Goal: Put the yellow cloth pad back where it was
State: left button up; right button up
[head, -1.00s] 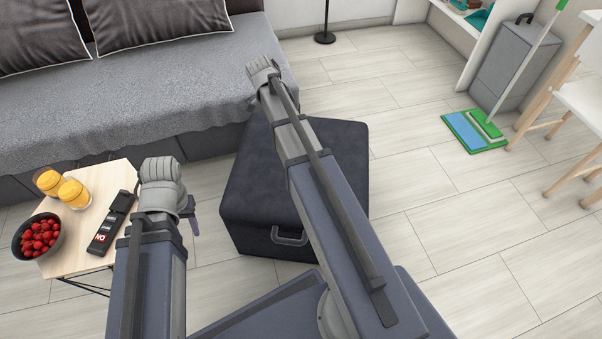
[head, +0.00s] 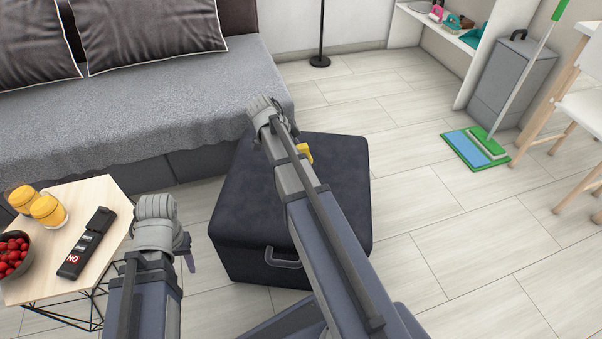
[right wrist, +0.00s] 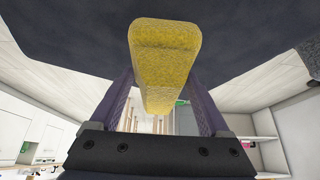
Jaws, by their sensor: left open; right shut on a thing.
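The yellow cloth pad (head: 304,153) shows as a small piece beside my right forearm in the head view, in front of the dark ottoman (head: 340,190). The rest of it is hidden by the arm. In the right wrist view the pad (right wrist: 165,50) sits between the two fingers of my right gripper (right wrist: 160,85), which is shut on it. The ottoman's dark surface fills the top of that view; I cannot tell whether the pad touches it. My left gripper (head: 187,250) is open and empty, left of the ottoman, its fingers partly hidden.
A small table (head: 108,205) with a bowl of red fruit (head: 12,255), yellow jars (head: 47,210) and a dark device (head: 86,242) stands at left. A grey sofa (head: 130,115) is behind.

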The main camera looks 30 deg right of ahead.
jog(key=shift+f+b, duration=2.35)
jog(key=shift+f, duration=0.65)
jog(key=shift+f, duration=0.15)
jog(key=o, duration=1)
jog(key=p+v, duration=0.9)
jog(key=v, duration=0.1)
jog(key=shift+r, duration=0.45)
jog(key=shift+p+v, duration=0.75)
jog(key=shift+a, duration=0.15)
